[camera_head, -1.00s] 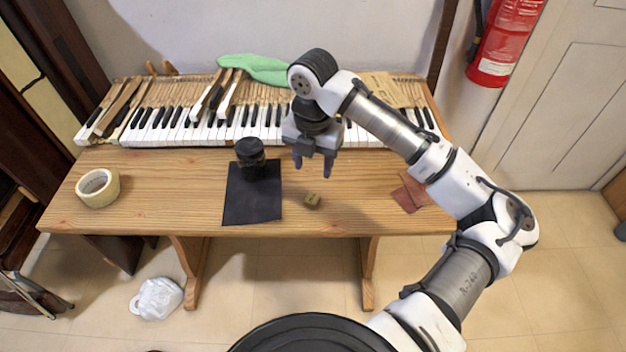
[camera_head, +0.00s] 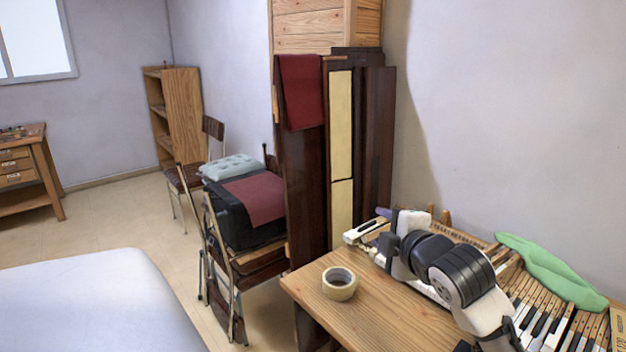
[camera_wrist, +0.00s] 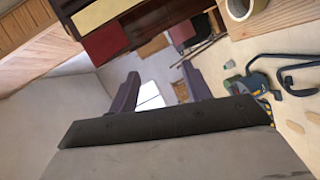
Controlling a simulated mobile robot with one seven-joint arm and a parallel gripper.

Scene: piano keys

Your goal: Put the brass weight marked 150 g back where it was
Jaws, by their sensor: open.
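The brass weight is not visible in either current view. My gripper (camera_head: 384,230) is at the left end of the piano keys in the head view, above the table's back left part and pointing left. In the wrist view its two dark purple fingers (camera_wrist: 160,92) stand wide apart with nothing between them. The side of the table where a small brownish block lay earlier is outside the current head view.
A tape roll (camera_head: 339,283) sits on the wooden table (camera_head: 378,315). Dark panels (camera_head: 308,190) stand behind it. Folding chairs hold a black case (camera_head: 240,225). A wooden drawer unit (camera_head: 18,168) with small items on top stands far left. Open floor lies between.

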